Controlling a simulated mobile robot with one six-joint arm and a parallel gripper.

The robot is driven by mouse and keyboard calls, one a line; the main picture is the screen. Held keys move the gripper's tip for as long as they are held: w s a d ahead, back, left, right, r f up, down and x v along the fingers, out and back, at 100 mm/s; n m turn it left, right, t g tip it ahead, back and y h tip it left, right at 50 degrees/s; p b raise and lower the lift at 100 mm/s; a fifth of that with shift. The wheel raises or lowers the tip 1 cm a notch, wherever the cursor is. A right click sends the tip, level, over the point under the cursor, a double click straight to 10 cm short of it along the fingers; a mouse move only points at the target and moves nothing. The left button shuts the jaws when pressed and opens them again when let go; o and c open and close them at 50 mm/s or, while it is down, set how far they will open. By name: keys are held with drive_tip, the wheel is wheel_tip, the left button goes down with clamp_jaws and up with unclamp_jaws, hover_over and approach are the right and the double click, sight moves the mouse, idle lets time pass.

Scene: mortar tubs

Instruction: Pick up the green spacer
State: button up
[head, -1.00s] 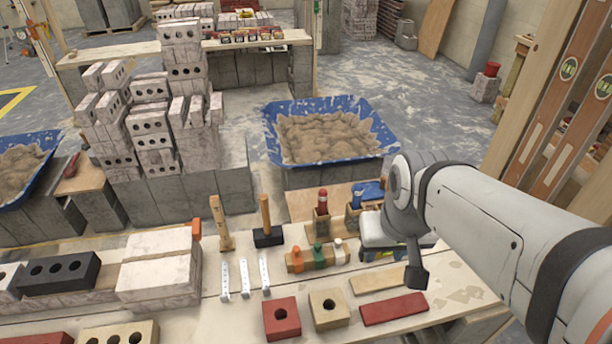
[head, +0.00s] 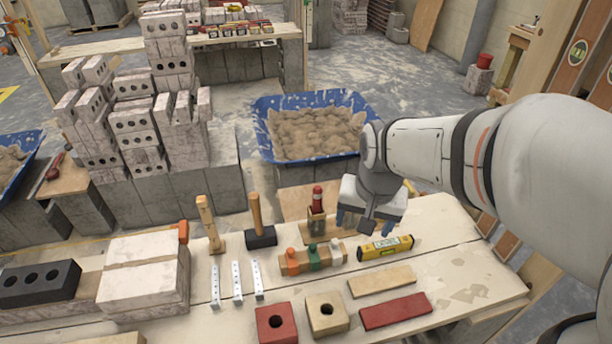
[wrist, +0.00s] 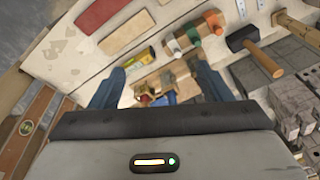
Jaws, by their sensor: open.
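The green spacer (head: 314,258) sits in a wooden holder (head: 292,267) on the bench, between an orange spacer (head: 291,256) and a white spacer (head: 335,248). In the wrist view the green spacer (wrist: 185,41) shows beyond the fingers, towards the top. My gripper (head: 353,221) has blue fingers, is open and empty, and hangs above the bench, to the right of and behind the holder. In the wrist view my gripper (wrist: 158,70) has its two fingers wide apart. Nothing covers the green spacer in the head view.
A yellow level (head: 385,247) lies right of the holder. A red-topped item (head: 317,197) stands behind it. Hammers (head: 259,225) stand at the back left. A blue mortar tub (head: 315,128) is behind.

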sight(316, 249)
drive_tip(key=shift+o, duration=0.7)
drive_tip(key=w+a+f+m+b, duration=0.3)
drive_tip(key=w+f, duration=0.3)
drive_tip(key=f, duration=0.3)
drive_tip(key=w+a+f+m+g+b, duration=0.1)
drive_tip(key=w+a+f+m+b, duration=0.2)
drive_tip(key=w+f, duration=0.3)
wheel_tip(316, 249, down, 4)
drive_tip(key=shift+a+r+g, duration=0.25)
drive_tip(key=shift+a+g, duration=0.05)
drive_tip(key=shift+m, duration=0.5)
drive_tip(key=f, duration=0.3)
drive_tip(key=w+f, duration=0.1)
drive_tip(key=f, duration=0.2)
drive_tip(key=a+f+b, duration=0.1)
drive_tip(key=f, duration=0.2)
drive_tip(key=shift+w, duration=0.15)
drive_tip(key=shift+r, duration=0.1)
drive_tip(key=c, duration=1)
